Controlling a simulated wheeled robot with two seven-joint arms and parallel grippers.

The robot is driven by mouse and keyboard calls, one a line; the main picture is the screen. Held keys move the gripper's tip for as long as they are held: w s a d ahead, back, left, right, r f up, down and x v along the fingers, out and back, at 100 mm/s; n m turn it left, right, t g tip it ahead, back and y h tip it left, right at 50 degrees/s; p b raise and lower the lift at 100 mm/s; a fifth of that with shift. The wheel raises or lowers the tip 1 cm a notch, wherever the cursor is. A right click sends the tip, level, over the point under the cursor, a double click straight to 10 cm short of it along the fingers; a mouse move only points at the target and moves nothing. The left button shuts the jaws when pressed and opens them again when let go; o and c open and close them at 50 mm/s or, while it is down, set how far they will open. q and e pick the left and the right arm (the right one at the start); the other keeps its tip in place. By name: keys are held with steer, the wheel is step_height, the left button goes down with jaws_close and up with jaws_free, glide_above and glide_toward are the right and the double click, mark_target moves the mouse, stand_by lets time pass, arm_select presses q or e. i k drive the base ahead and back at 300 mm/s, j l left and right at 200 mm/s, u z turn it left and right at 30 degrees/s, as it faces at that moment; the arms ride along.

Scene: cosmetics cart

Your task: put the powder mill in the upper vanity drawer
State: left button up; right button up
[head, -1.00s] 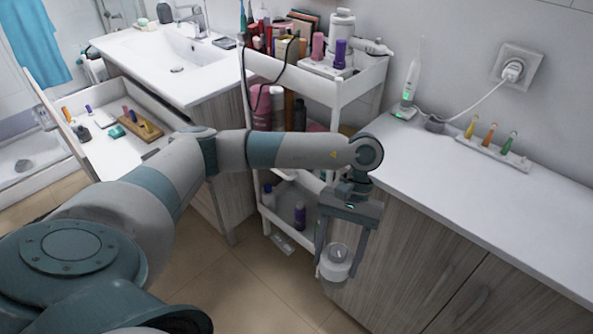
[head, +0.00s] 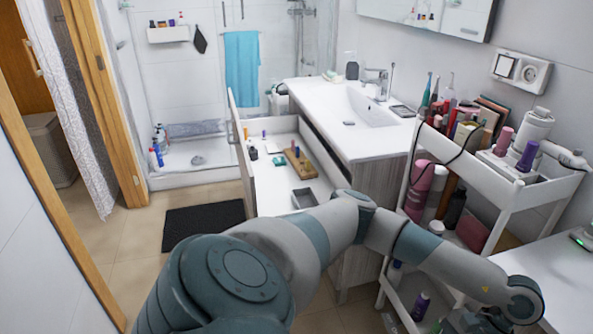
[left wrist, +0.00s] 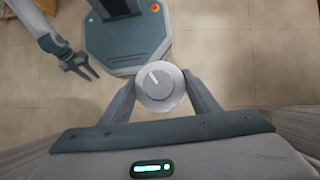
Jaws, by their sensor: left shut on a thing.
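The powder mill (left wrist: 160,92) shows in the left wrist view as a pale grey round body with a knob on top. My left gripper (left wrist: 160,80) is shut on it, one finger on each side. In the head view its fingers and the mill are outside the picture, past the bottom right. The upper vanity drawer (head: 270,199) is pulled open under the sink, left of my left forearm. My right gripper (left wrist: 79,66) shows in the left wrist view above the floor, fingers apart and empty.
The drawer holds a wooden stand (head: 300,163), a grey box (head: 304,198) and several small items; bare floor remains between them. A loaded white cart (head: 510,193) stands between counter and vanity. A dark mat (head: 203,223) lies on the floor left of the drawer.

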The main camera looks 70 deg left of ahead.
mark_target(277, 211)
steer(key=u, duration=1.75)
steer(key=i, duration=1.4)
steer(key=i+j, duration=0.2)
steer(key=i, duration=0.25)
